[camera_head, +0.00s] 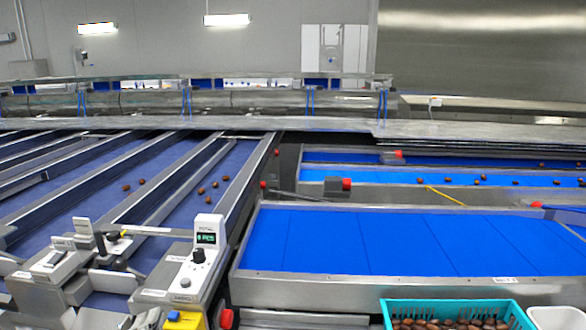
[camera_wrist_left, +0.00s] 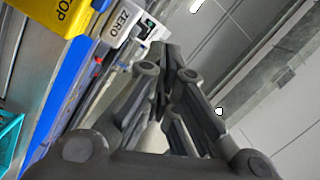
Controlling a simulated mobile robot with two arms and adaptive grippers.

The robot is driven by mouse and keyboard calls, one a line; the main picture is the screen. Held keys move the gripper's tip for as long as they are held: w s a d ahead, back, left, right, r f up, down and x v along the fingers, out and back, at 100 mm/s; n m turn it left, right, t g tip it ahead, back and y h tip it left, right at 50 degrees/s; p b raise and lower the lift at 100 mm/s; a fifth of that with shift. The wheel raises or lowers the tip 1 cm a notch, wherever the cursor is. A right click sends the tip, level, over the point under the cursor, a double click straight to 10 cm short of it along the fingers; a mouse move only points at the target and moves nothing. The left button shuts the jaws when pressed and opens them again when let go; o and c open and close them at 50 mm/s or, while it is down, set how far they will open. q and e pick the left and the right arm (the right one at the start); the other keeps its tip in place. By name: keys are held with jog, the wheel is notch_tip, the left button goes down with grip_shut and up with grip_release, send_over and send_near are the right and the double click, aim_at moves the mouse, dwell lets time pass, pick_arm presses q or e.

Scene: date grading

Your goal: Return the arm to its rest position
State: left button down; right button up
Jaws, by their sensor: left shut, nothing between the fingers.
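My left gripper (camera_wrist_left: 170,72) fills the middle of the left wrist view. Its dark grey fingers come together at the tips, with nothing between them. The gripper is clear of the things around it in that view. In the head view I cannot make out its fingers clearly. My right gripper shows in neither view.
A control unit (camera_head: 206,254) with a green display stands at the lower middle, above a yellow box (camera_head: 185,320). A teal crate (camera_head: 388,311) of dates is at the bottom right. Blue conveyor belts (camera_head: 400,240) carry scattered dates (camera_head: 215,185). The large front belt is bare.

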pick_arm(q)
jog(key=s+f+n+g+y, duration=0.1)
jog(key=s+f+n+g, duration=0.45)
jog(key=f, duration=0.55)
jog(key=s+d+f+n+g+h, duration=0.2)
jog(key=s+d+f+g, duration=0.15)
jog(key=s+f, duration=0.4)
jog(key=s+d+f+n+g+h, duration=0.1)
jog(key=s+d+f+n+g, duration=0.25)
jog(key=s, duration=0.75)
notch_tip(320, 180, down, 27)
jog(key=s+a+m+g, duration=0.1)
jog(key=g, duration=0.2)
jog(key=s+a+f+g, duration=0.1)
jog(key=s+a+f, duration=0.2)
jog(key=s+f, duration=1.3)
jog(key=shift+s+f+m, duration=0.15)
jog(key=shift+s+m, duration=0.15)
jog(key=shift+s, duration=0.05)
